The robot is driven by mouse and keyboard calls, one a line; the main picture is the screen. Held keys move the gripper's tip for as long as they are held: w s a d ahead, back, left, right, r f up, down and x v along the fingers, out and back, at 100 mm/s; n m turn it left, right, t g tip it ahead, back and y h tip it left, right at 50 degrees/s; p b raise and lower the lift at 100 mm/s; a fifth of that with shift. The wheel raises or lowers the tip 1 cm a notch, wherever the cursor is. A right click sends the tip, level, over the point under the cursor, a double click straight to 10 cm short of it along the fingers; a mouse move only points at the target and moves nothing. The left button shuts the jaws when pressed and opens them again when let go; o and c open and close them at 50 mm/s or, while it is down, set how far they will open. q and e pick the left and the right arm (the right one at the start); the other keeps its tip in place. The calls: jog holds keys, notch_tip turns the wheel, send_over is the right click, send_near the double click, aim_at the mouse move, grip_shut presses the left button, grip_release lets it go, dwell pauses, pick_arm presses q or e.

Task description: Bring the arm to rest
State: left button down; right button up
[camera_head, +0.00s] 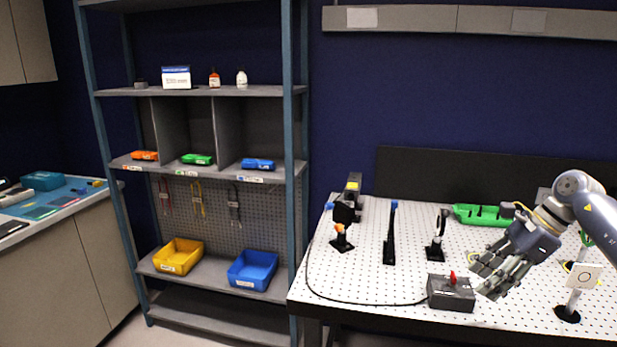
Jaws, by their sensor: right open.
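My right gripper (487,281) comes in from the right on my grey and white arm (591,212). It is open, with its fingers pointing down and left over the perforated white table (380,285). The fingers are just right of a dark grey box (450,293) with a red knob on top. I cannot tell from this view whether they touch the box or how high they are above the table. Nothing shows between the fingers. My left gripper is not in view.
A green tray (480,214) lies behind my gripper. Black posts (390,235) stand left of it, and a post with a white plate (583,276) stands right. A cable runs from the box. A shelf unit (296,130) with coloured bins stands left. The table's front left is mostly clear.

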jog(key=w+a+m+t+y, duration=0.1)
jog(key=a+m+t+y, duration=0.35)
jog(key=a, duration=1.05)
jog(key=w+a+m+t+y, duration=0.2)
jog(key=a+m+t+y, duration=0.3)
jog(key=a, duration=1)
jog(key=s+d+f+m+t+h, duration=0.1)
jog(key=s+d+f+m+h, duration=0.6)
jog(key=m, duration=0.9)
jog(key=s+d+f+m+t+h, duration=0.1)
jog(key=s+d+f+m+h, duration=0.65)
jog(key=m, duration=0.95)
jog(key=s+a+f+m+g, duration=0.1)
jog(key=s+f+m+g, duration=0.5)
jog(key=s, duration=0.6)
jog(key=s+a+f+m+g, duration=0.1)
jog(key=s+f+g, duration=0.3)
jog(key=s+f, duration=0.6)
jog(key=s+f+g, duration=0.1)
jog(key=s+f, duration=0.1)
jog(key=f, duration=1)
jog(key=s+f, duration=0.3)
jog(key=f, duration=1)
jog(key=s+d+f+g, duration=0.1)
jog(key=s+d+f, duration=0.2)
jog(key=s+f, duration=1.1)
jog(key=shift+s+d+f, duration=0.15)
jog(key=shift+s+f, duration=0.15)
jog(key=shift+s, duration=0.65)
